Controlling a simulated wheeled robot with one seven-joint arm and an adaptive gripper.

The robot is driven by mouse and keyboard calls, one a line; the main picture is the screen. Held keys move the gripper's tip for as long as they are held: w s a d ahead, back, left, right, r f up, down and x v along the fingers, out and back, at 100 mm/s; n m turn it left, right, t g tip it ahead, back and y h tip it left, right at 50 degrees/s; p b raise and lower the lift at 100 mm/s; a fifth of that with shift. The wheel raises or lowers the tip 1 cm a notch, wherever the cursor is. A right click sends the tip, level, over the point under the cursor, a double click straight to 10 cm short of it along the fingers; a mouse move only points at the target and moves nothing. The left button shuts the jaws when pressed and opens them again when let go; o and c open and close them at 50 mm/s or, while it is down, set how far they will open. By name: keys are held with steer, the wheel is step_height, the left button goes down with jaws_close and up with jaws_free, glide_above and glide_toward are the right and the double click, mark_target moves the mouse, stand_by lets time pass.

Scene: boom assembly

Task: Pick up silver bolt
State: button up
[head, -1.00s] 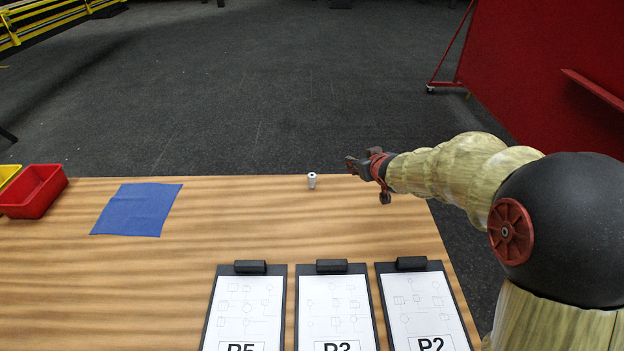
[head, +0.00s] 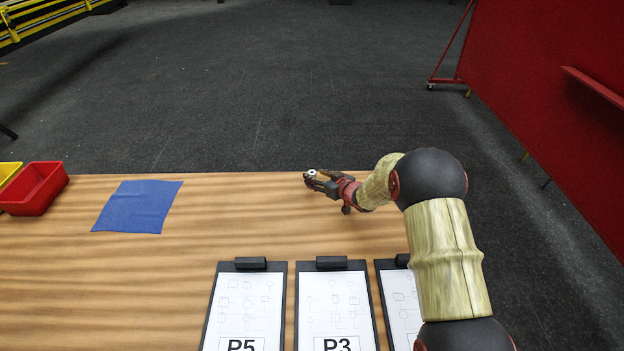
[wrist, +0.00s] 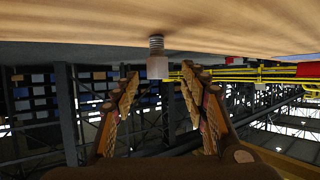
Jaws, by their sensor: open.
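The silver bolt (head: 311,173) stands near the far edge of the wooden table in the head view, partly hidden by my gripper (head: 318,181). In the wrist view the bolt (wrist: 157,60) shows as a pale head with a threaded part against the table surface, which appears at the top. My gripper (wrist: 160,95) is open, with one finger on each side of the bolt's line. The bolt appears centred between the fingers, just beyond or level with their tips; I cannot tell the exact depth. No contact is visible.
A blue cloth (head: 137,206) lies at the left of the table (head: 240,222). Red (head: 33,188) and yellow (head: 8,172) bins sit at the far left. Several clipboards (head: 335,305) lie along the front. The table between cloth and gripper is clear. A red panel (head: 560,90) stands at the right.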

mark_target(314, 174)
steer(key=b+x, duration=0.1)
steer(key=x, duration=0.3)
steer(key=shift+w, duration=0.15)
steer(key=shift+d, duration=0.1)
steer(key=shift+c, duration=0.8)
jaws_close()
